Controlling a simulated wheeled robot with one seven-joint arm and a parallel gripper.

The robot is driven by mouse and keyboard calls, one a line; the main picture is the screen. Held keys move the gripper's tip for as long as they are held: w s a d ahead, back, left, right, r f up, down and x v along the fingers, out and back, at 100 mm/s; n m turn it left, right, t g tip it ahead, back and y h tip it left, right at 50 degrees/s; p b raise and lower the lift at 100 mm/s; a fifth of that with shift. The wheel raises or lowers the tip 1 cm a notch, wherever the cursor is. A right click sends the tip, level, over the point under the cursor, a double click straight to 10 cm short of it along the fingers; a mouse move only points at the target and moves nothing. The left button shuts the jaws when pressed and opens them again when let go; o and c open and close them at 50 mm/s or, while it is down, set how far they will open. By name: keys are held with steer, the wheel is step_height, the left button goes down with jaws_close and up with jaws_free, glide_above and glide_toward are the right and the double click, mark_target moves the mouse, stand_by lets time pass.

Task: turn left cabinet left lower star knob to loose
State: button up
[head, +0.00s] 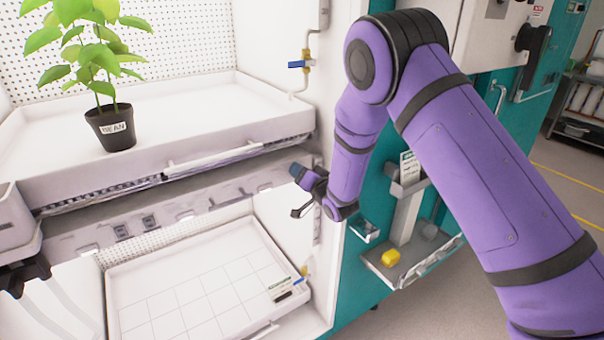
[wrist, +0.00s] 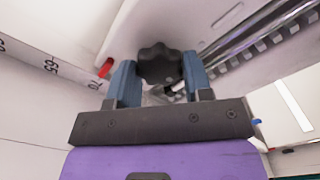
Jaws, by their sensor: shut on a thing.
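A black star knob (wrist: 159,64) shows in the wrist view, between the two blue-grey fingers of my gripper (wrist: 158,80). The fingers are shut on the knob, one on each side. In the head view my gripper (head: 306,180) reaches under the right end of the upper white tray (head: 210,150), at the right side of the open cabinet. The knob itself is hidden there. I cannot tell from these views whether the knob is tight or loose.
A potted bean plant (head: 110,125) stands on the upper tray. A lower tray (head: 190,300) with a grid lies below. A printed height scale (wrist: 50,66) and a red marker (wrist: 105,68) are left of the knob. A teal panel with a small shelf holding a yellow object (head: 390,257) is at the right.

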steer(key=n, duration=1.7)
steer(key=shift+s+a+f+n, duration=0.1)
steer(key=shift+s+a+n, duration=0.1)
steer(key=shift+a+n, duration=0.15)
stand_by(0.4)
steer(key=o, duration=0.9)
steer(key=shift+d, duration=0.1)
